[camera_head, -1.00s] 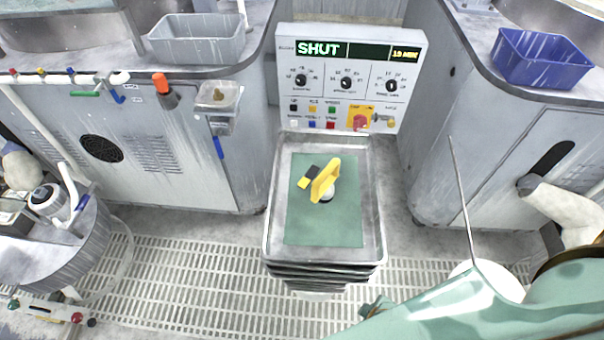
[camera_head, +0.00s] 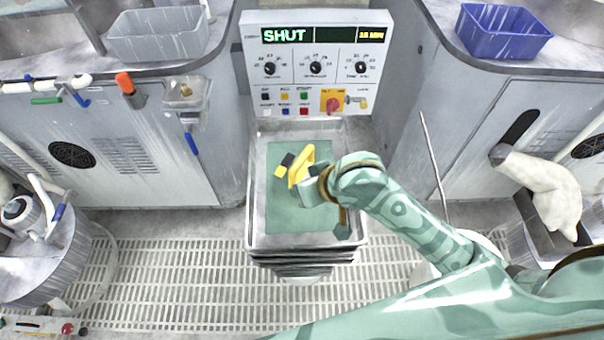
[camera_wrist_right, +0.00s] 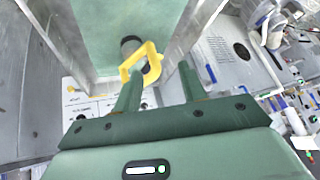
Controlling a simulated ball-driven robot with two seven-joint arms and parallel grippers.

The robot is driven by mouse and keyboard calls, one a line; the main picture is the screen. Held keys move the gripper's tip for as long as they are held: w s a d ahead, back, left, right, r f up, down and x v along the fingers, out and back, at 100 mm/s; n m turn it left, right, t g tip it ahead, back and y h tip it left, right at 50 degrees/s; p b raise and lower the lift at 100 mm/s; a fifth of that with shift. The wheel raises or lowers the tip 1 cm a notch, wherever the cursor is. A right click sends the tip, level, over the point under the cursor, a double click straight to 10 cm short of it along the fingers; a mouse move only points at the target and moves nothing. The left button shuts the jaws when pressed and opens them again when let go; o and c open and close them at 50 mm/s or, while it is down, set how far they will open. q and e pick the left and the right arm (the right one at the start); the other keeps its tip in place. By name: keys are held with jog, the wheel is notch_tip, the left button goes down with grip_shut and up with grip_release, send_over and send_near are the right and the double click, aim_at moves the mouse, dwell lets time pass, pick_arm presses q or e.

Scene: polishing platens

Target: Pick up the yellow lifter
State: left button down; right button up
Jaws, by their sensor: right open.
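The yellow lifter (camera_head: 300,165) stands on the green mat (camera_head: 285,215) in the metal tray in the head view. It has a looped yellow handle, and a black part shows beside it. In the right wrist view the lifter's yellow loop (camera_wrist_right: 140,62) shows just beyond the fingertips. My right gripper (camera_wrist_right: 157,85) is open, its two green fingers on either side of the loop's near end. In the head view my right arm reaches over the tray's right side, and its hand hides part of the lifter. My left gripper is not in view.
The tray (camera_head: 256,190) sits on a stack in front of a control panel (camera_head: 318,65) reading SHUT. A grey bin (camera_head: 158,35) and a blue bin (camera_head: 503,32) stand on the side counters. A thin rod (camera_head: 433,155) stands to the right of the tray.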

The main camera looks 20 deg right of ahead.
jog(key=w+a+r+m+g, duration=0.1)
jog(key=w+r+m+g, duration=0.1)
jog(key=w+r+m, duration=0.15)
jog(key=m+g, duration=0.2)
jog(key=m, duration=0.6)
send_near(303, 156)
jog(key=shift+h, duration=0.4)
jog(key=b+x, duration=0.6)
jog(key=shift+s+a, duration=0.2)
jog(key=shift+s, duration=0.05)
jog(key=b+x, duration=0.5)
jog(key=shift+w+a+f, duration=0.15)
jog(key=shift+a+f, duration=0.05)
jog(key=shift+f, duration=0.05)
jog(key=shift+r, duration=0.25)
grip_shut()
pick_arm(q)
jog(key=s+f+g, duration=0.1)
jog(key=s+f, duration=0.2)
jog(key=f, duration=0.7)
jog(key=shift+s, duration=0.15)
pick_arm(e)
jog(key=shift+r, duration=0.15)
